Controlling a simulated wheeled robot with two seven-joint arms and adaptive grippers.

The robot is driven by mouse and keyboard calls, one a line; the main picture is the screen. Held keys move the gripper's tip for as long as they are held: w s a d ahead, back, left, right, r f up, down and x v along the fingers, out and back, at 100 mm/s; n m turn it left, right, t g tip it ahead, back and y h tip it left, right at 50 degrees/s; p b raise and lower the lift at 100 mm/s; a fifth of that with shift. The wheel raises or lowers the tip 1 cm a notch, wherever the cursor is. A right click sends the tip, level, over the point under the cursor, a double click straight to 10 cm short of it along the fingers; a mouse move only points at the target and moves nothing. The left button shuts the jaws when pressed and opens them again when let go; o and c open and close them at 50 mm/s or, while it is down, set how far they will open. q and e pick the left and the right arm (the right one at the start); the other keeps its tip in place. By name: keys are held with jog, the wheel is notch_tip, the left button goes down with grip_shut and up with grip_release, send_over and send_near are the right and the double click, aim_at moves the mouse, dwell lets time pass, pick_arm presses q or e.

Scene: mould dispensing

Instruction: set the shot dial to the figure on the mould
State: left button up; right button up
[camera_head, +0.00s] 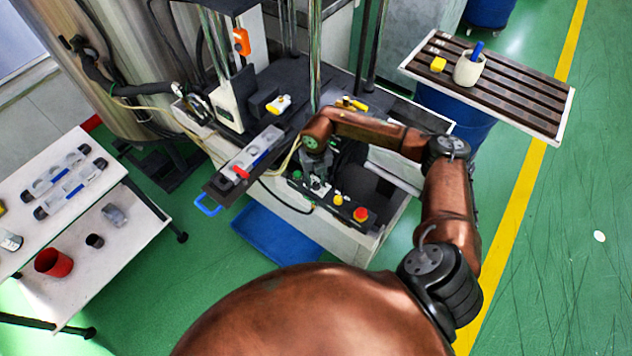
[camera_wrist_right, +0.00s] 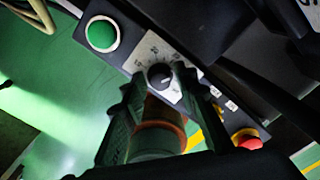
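The shot dial (camera_wrist_right: 161,75) is a black knob on a white scale plate, set in the dark control panel (camera_head: 330,199). The scale figures and the knob's setting are too small to read surely. My right gripper (camera_wrist_right: 159,76) points at the dial with a finger on either side of the knob. The fingers look apart, with a gap to the knob; touch cannot be told. In the head view my right gripper (camera_head: 318,180) hangs over the panel. A grey mould (camera_head: 250,153) lies on the dark rail; its figure is not legible. My left gripper is not in view.
The panel also carries a green button (camera_wrist_right: 102,34) and a red stop button (camera_head: 360,214). A slatted shelf (camera_head: 520,92) holds a white cup (camera_head: 468,70) and a yellow block. A white table (camera_head: 50,160) with more moulds stands left.

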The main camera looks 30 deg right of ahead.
aim_at(316, 183)
jog(key=shift+o, duration=1.2)
notch_tip(316, 183, up, 12)
